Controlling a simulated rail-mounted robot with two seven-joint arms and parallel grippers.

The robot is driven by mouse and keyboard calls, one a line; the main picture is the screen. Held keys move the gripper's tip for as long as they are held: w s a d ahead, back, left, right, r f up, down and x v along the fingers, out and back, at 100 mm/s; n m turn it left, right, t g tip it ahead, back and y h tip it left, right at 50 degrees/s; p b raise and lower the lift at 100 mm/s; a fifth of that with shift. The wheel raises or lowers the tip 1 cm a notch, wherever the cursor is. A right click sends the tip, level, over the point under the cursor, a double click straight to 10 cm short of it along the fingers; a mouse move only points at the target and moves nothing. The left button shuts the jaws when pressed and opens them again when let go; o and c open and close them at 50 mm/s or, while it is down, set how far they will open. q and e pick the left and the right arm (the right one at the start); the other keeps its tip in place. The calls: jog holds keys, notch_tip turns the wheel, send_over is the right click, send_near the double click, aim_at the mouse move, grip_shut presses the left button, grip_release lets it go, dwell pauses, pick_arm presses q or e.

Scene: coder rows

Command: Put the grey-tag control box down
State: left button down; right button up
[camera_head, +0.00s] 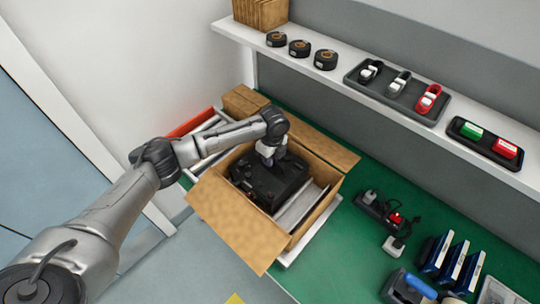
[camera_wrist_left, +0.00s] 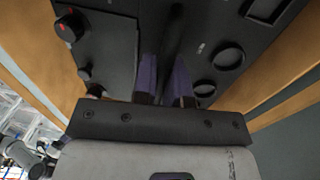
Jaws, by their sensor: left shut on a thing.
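The black control box (camera_head: 282,186) is inside the open cardboard carton (camera_head: 318,216) in the head view. My left gripper (camera_head: 267,158) is above it and shut on it. In the left wrist view, the purple-sided fingers (camera_wrist_left: 165,80) close on a dark handle-like bar on the control box (camera_wrist_left: 108,55), whose face shows round knobs. I cannot make out a grey tag. The underside of the box is hidden, so I cannot tell whether it rests on the carton's floor. My right gripper is not in view.
The carton's front flap (camera_head: 238,222) is folded outward, and a grey flat piece (camera_head: 300,205) stands inside, right of the control box. The green bench (camera_head: 345,265) holds a power strip (camera_head: 380,208) and blue binders (camera_head: 455,262). A shelf (camera_head: 390,105) with tape rolls and trays runs above.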

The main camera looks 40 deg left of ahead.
pick_arm(q)
jog(key=shift+w+f, duration=0.15)
jog(key=shift+f, duration=0.95)
jog(key=c, duration=1.6)
grip_release()
jog(key=shift+f, duration=0.2)
jog(key=o, duration=0.4)
jog(key=shift+o, duration=0.2)
notch_tip(320, 180, up, 12)
jog(key=w, duration=0.1)
jog(key=shift+p, duration=0.4)
